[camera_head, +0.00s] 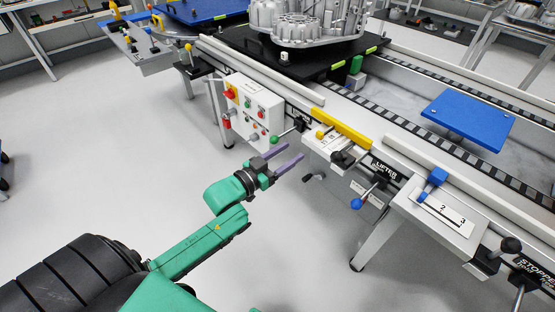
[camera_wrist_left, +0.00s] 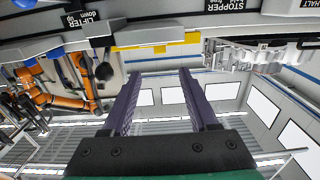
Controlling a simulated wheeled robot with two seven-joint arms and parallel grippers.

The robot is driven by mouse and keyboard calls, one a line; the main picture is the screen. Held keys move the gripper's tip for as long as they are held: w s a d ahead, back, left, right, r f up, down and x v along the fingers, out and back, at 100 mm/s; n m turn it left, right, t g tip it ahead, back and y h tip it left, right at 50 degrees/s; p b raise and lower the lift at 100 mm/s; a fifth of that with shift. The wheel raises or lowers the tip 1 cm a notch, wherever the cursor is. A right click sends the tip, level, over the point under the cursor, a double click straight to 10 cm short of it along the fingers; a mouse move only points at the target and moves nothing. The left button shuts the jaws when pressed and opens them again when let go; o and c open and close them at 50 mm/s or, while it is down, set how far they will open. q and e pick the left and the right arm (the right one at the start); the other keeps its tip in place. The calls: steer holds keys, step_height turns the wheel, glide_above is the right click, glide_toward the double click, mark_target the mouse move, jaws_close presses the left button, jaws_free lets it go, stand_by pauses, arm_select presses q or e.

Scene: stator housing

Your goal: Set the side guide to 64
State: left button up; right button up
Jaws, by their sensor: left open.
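The side guide is most likely the yellow bar (camera_head: 342,128) on the near edge of the conveyor. A white scale plate (camera_head: 326,139) lies beside it with a small yellow knob (camera_head: 320,134); its numbers are too small to read. A black knob (camera_head: 343,158) sits just below. The wrist view shows the yellow bar (camera_wrist_left: 155,43) upside down, beyond the fingers. My left gripper (camera_head: 294,150) is open and empty, its purple fingers in front of the rail, left of and below the yellow bar, apart from it. The wrist view shows both fingers (camera_wrist_left: 160,75) spread. My right gripper is not in view.
A control box (camera_head: 254,108) with buttons is left of the gripper. A green-ball lever (camera_head: 275,139) is close to the fingers. The blue-ball LIFTER lever (camera_head: 357,203) and blue-knob scale plate (camera_head: 447,210) are to the right. Silver housings (camera_head: 310,25) stand behind. The floor in front is clear.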

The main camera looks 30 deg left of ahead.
arm_select(q)
steer(key=v, duration=0.4)
steer(key=shift+s, duration=0.2)
steer(key=shift+a, duration=0.1)
steer(key=s+a+f+n+g+y+p, duration=0.1)
steer(key=s+a+f+g+y+p, duration=0.15)
steer(key=f, duration=0.75)
steer(key=s+a+f+n+g+y+p, duration=0.1)
steer(key=s+a+f+g+y, duration=0.2)
steer(key=f, duration=0.6)
steer(key=s+a+f+n+g+y+p, duration=0.1)
steer(key=s+a+f+g, duration=0.3)
steer(key=f, duration=0.6)
steer(key=s+d+f+g+p, duration=0.1)
steer(key=s+f, duration=0.3)
steer(key=s, duration=0.4)
steer(key=s+d+f+g+p, duration=0.1)
steer(key=s+d+f+g, duration=0.1)
steer(key=s+f, duration=0.3)
steer(key=s+d+f+m+g+p, duration=0.1)
steer(key=s+d+f+g, duration=0.1)
steer(key=s, duration=1.1)
step_height(320, 180, down, 2)
steer(key=shift+s+d+f+g, duration=0.2)
steer(key=shift+d+g, duration=0.15)
steer(key=shift+g, duration=0.2)
